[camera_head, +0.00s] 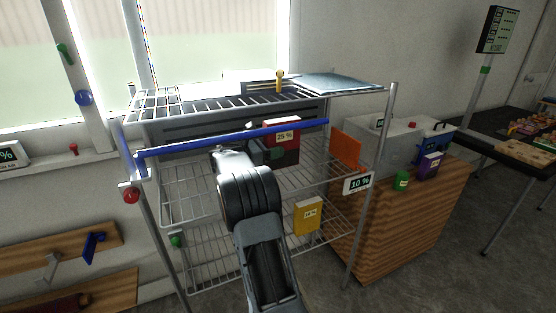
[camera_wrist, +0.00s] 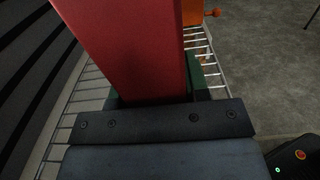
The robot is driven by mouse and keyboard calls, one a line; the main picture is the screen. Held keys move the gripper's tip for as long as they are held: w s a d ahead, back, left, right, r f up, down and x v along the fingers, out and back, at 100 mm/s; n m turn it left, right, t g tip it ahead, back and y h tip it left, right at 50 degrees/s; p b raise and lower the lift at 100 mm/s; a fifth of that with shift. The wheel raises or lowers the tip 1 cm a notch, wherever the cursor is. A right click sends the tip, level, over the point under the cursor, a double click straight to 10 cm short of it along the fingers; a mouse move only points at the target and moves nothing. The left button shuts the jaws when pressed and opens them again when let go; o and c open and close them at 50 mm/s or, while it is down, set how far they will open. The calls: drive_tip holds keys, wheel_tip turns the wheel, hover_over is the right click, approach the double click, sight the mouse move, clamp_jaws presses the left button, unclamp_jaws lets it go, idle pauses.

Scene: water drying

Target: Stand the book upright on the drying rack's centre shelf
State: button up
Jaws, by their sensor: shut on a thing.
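The book (camera_head: 285,139) is red with a dark lower part and a "25 %" label. It is roughly upright between the top and centre shelves of the wire drying rack. It fills the upper middle of the wrist view (camera_wrist: 140,50). My gripper (camera_head: 272,154) is shut on the book's lower part, with green finger pads on either side of it in the wrist view (camera_wrist: 160,94). The centre shelf (camera_head: 185,190) is a wire grid below the book. Whether the book's bottom edge touches the wires is hidden by my gripper.
A blue bar (camera_head: 235,138) crosses the rack's front just above my arm. An orange panel (camera_head: 345,150) is at the rack's right side. A yellow box (camera_head: 308,216) stands on the lower shelf. A wooden cabinet (camera_head: 415,220) is to the right.

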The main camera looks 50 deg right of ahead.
drive_tip(key=shift+s+d, duration=0.15)
drive_tip(key=shift+d, duration=0.15)
drive_tip(key=shift+s+d+f+b, duration=0.1)
drive_tip(key=shift+d+f+b, duration=0.15)
drive_tip(key=shift+f, duration=0.6)
drive_tip(key=shift+d+f+b, duration=0.1)
drive_tip(key=shift+f+b, duration=0.25)
drive_tip(key=shift+f, duration=0.5)
drive_tip(key=shift+f, duration=0.1)
drive_tip(key=o, duration=1.1)
drive_tip(key=shift+o, duration=0.2)
